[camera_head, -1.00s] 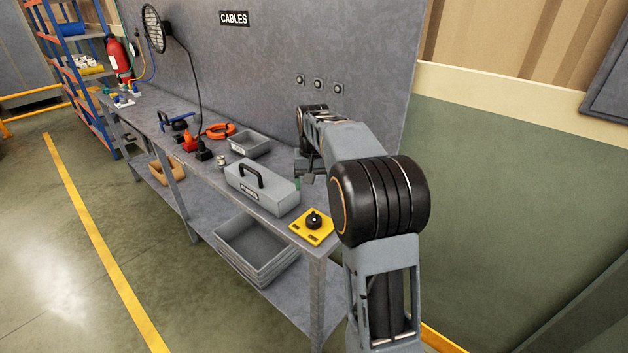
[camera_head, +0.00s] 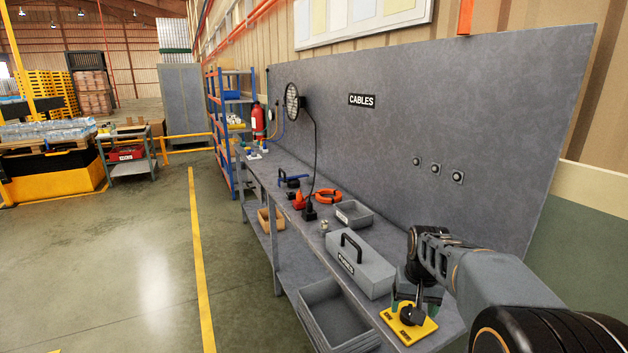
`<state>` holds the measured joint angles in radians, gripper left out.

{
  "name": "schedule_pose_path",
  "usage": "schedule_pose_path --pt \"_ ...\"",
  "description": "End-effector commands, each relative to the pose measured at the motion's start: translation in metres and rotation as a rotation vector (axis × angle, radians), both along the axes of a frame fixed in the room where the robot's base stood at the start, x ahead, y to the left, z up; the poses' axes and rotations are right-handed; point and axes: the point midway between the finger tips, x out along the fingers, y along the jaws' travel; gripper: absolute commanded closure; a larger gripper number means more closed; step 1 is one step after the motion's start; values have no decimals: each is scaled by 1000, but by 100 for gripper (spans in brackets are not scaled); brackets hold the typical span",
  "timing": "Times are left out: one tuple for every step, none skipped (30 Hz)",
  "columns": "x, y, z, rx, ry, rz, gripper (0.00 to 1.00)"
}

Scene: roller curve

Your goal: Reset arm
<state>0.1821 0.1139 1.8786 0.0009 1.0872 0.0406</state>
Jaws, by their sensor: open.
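My arm reaches in from the lower right over the near end of the grey workbench (camera_head: 452,322). My gripper (camera_head: 414,303) points down and is open, with its fingers spread. In the picture it overlaps a yellow plate with a black knob (camera_head: 392,322) on the bench. I cannot tell whether the fingers touch the knob or sit above it. The gripper partly hides the knob.
A grey toolbox (camera_head: 368,265) stands close to the left of my gripper. A grey panel (camera_head: 480,110) backs the bench. Open floor (camera_head: 130,260) lies left.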

Motion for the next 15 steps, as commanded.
schedule_pose_path --pt "-24 13 2 -5 -27 31 23" --pt "-37 19 2 -8 -41 49 23" --pt "-53 27 1 -11 -61 71 23" --pt "-65 33 -1 -14 -75 86 23" --pt "-76 38 -1 -17 -91 100 23" --pt "-90 44 -3 -19 -109 118 23" --pt "-100 48 -4 -20 -122 130 23" --pt "-109 52 -5 -22 -134 142 23" --pt "-120 56 -6 -23 -151 155 23" --pt "-128 59 -6 -25 -163 165 23" --pt "-134 61 -7 -25 -173 174 23" --pt "-141 64 -7 -27 -185 184 23" --pt "-146 66 -6 -27 -194 190 23" --pt "-149 68 -5 -28 -204 196 23" --pt "-153 70 -3 -28 -218 204 23"
